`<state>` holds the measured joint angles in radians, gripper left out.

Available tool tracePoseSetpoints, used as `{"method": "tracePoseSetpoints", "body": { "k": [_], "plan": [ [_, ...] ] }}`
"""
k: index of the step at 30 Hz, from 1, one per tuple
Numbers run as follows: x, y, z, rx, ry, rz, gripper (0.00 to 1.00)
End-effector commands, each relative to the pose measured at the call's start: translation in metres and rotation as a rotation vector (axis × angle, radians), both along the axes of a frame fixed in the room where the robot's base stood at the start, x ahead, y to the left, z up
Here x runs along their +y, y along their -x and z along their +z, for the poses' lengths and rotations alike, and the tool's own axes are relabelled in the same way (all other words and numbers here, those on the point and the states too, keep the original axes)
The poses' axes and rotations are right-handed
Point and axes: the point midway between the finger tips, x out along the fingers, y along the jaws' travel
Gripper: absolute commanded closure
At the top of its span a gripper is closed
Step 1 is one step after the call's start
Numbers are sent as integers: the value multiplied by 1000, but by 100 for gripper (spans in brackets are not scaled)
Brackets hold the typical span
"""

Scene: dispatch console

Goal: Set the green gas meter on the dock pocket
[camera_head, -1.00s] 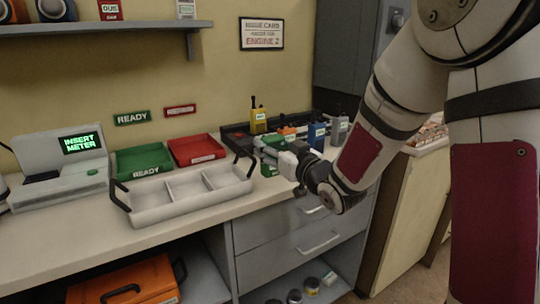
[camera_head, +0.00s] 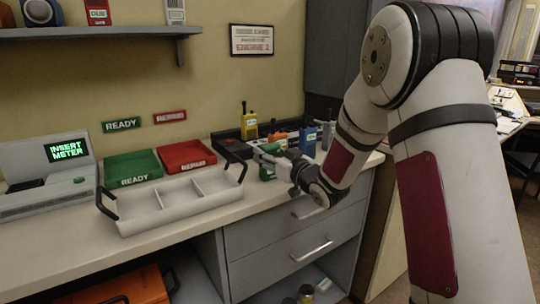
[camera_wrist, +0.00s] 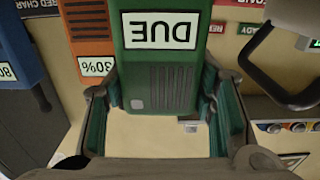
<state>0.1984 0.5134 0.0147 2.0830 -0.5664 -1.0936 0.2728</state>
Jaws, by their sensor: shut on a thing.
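The green gas meter (camera_head: 266,170) stands at the right part of the counter, in front of the dark charger rack. My gripper (camera_head: 270,157) is shut on it, partly hiding it in the head view. In the wrist view the green meter (camera_wrist: 165,75) fills the top middle, its white DUE label upside down, between my two fingers (camera_wrist: 160,120). I cannot tell whether its base touches the counter. The grey console (camera_head: 50,170) at far left has a screen reading INSERT METER. A dark recess (camera_head: 25,185) on its top looks like the dock pocket.
A white divided tray (camera_head: 180,208) with raised black handles lies between my gripper and the console. Behind it are a green READY tray (camera_head: 133,168) and a red tray (camera_head: 187,156). Yellow (camera_head: 249,127), orange (camera_head: 277,139) and blue (camera_head: 308,140) meters stand close by.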

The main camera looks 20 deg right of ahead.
Motion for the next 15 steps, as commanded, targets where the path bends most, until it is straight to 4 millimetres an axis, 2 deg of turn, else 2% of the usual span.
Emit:
{"method": "tracePoseSetpoints", "body": {
  "k": [6,7,9,15],
  "plan": [
    [0,0,-3,-1,0,0,84],
    [0,0,-4,0,-1,0,47],
    [0,0,-3,0,-1,0,31],
    [0,0,-3,0,-1,0,29]
  ]
}}
